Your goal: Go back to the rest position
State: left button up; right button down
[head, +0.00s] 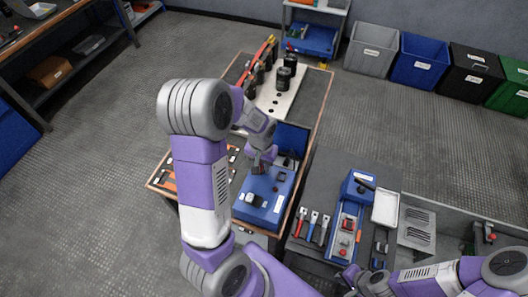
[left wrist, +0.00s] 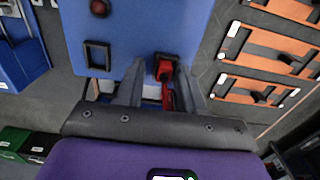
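My left gripper (head: 262,160) is over the upper part of a blue box (head: 252,212) on the bench, with its arm bent across the middle of the head view. In the left wrist view, its two grey fingers (left wrist: 157,84) are apart, close to the blue panel face. A red switch or handle (left wrist: 165,70) shows between the fingers, nearer the right one; I cannot tell if that finger touches it. My right gripper (head: 352,282) is low at the bottom edge, by the right-hand bench; its fingers are too small and partly hidden to read.
Black cylindrical capacitors (head: 283,78) stand on a pale plate at the bench's far end. Tools with red and blue handles (head: 312,226) lie beside a blue fixture (head: 347,220) and a white tray (head: 385,207). Several bins (head: 420,62) line the back wall. Left floor is open.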

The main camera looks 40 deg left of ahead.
pick_arm(q)
jog(key=r, duration=0.2)
jog(key=r+p, duration=0.1)
jog(key=r, duration=0.2)
jog(key=r+p, duration=0.1)
jog(key=r, duration=0.1)
jog(key=shift+s+a+r, duration=0.15)
jog(key=shift+a+r, duration=0.15)
pick_arm(e)
notch_tip(320, 180, up, 2)
jog(key=shift+a+r, duration=0.1)
jog(key=shift+a, duration=0.05)
